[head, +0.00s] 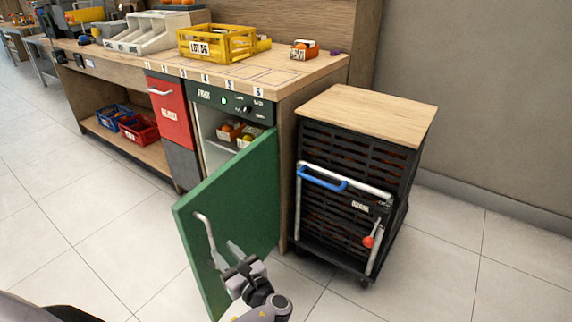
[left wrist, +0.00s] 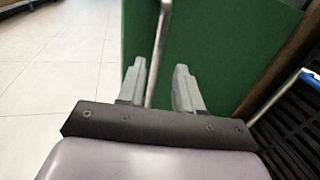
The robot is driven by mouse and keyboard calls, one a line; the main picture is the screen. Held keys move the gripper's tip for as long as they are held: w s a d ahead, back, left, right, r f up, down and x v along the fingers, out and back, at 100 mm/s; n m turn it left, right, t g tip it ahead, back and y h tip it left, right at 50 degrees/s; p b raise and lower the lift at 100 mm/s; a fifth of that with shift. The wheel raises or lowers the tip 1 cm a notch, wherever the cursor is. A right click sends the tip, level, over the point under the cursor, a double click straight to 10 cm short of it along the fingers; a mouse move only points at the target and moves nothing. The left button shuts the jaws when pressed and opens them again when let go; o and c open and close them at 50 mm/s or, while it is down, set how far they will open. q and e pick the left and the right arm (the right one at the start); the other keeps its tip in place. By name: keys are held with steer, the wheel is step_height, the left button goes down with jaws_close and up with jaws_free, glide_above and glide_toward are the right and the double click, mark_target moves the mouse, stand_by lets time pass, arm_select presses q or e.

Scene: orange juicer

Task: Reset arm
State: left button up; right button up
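My left gripper (head: 228,256) is at the silver handle (head: 206,232) of the green cabinet door (head: 240,205). In the left wrist view my left gripper (left wrist: 160,68) has its two fingers spread apart. The handle bar (left wrist: 158,45) runs between them, closer to the left finger, with a gap to the right finger. The green door (left wrist: 210,45) lies beyond the fingers. My right gripper is not in view.
A black slatted cart (head: 345,175) with a wooden top and a blue handle (head: 322,178) stands right of the door. The wooden counter (head: 290,78) holds a yellow crate (head: 217,43). Tiled floor (head: 90,225) is clear left of the door.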

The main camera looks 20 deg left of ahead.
arm_select(q)
steer(key=s+d+f+n+g+h, duration=0.1)
steer(key=s+d+f+n+h, duration=0.2)
steer(key=s+f+n+h, duration=0.55)
steer(key=s+d+f+n+h, duration=0.2)
steer(key=s+d+n+h, duration=0.35)
steer(key=d, duration=0.25)
steer(key=s+d+r+n+t+h+p, duration=0.1)
steer(key=r+n+h+p, duration=0.1)
steer(key=r+p, duration=0.6)
steer(key=s+d+r+n+t+h+p, duration=0.2)
steer(key=r+n+p, duration=0.2)
steer(key=r+p, duration=0.5)
step_height(320, 180, up, 6)
steer(key=shift+f+n+t, duration=0.15)
steer(key=shift+n+t, duration=0.15)
steer(key=shift+n, duration=0.1)
